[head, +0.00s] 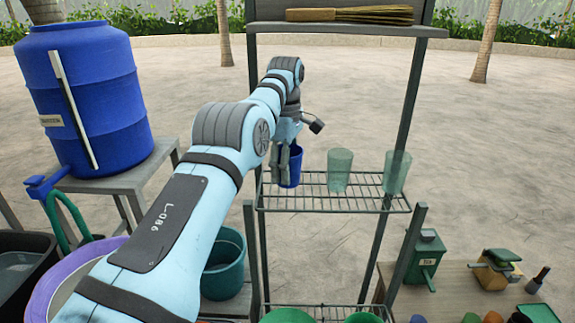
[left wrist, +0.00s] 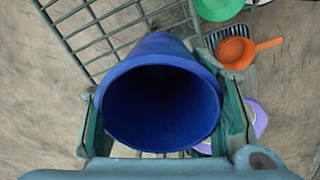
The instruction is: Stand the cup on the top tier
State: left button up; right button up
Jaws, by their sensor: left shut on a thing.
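A blue cup (head: 293,168) is at the left end of the upper wire tier (head: 310,203) of a dark metal rack. My left gripper (head: 283,165) is shut on it. The cup also shows in the left wrist view (left wrist: 160,62), its open mouth facing the camera, with a finger on each side. In the head view it looks upright, partly hidden by the gripper. I cannot tell whether its base touches the wires. My right gripper is not in view.
Two clear greenish glasses, a middle one (head: 339,170) and a right one (head: 396,172), stand on the same tier. A board with a brush (head: 350,14) is above. Rack posts flank the tier. Lower down are green vessels (head: 287,316) and an orange pan (left wrist: 234,52).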

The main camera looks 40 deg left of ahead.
pick_arm(q)
jog(key=f+b, duration=0.1)
jog(key=w+f+b, duration=0.1)
jog(key=f, duration=0.1)
jog(key=w+f+b, duration=0.1)
jog(key=shift+w+a+f, duration=0.1)
jog(key=shift+f, duration=0.2)
jog(key=shift+s+r, duration=0.4)
jog(key=shift+s, duration=0.3)
jog(key=shift+s+f, duration=0.1)
jog(key=shift+f, duration=0.2)
jog(key=o, duration=1.1)
jog(key=shift+o, duration=0.9)
jog(key=shift+w+f, duration=0.1)
jog(key=shift+w, duration=0.3)
jog(key=shift+s+r, duration=0.2)
jog(key=shift+r, duration=0.3)
notch_tip(320, 180, up, 3)
jog(key=p, duration=0.4)
notch_tip(320, 180, up, 4)
jog(key=shift+f, duration=0.1)
jog(key=shift+s+r, duration=0.15)
jog(key=shift+r, duration=0.05)
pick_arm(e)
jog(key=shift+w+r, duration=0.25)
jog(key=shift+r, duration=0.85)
